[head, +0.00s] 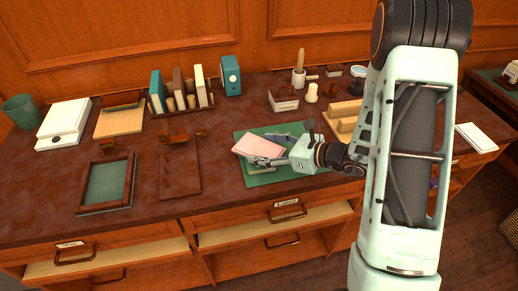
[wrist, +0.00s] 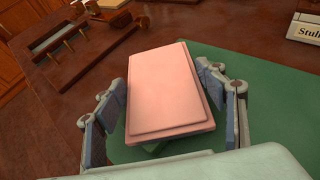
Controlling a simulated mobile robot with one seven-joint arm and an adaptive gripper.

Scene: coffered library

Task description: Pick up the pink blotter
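The pink blotter (head: 258,146) is a flat pink block with a slightly smaller top layer. It lies over the left part of a green desk mat (head: 262,179). In the wrist view the blotter (wrist: 165,85) fills the middle, between the two fingers. My gripper (head: 272,150) reaches in from the right, with one finger along each long side of the blotter. In the wrist view my gripper (wrist: 168,105) looks open. A narrow gap shows beside the left finger, and the right finger is very close to the blotter's edge. The blotter's underside is hidden.
A framed green tray (head: 106,183) and a brown tray (head: 180,172) lie to the left. Books (head: 179,88), a teal binder (head: 230,75) and a small box (head: 284,100) stand behind. A labelled drawer (head: 288,211) is below the front edge. Bare desk separates these.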

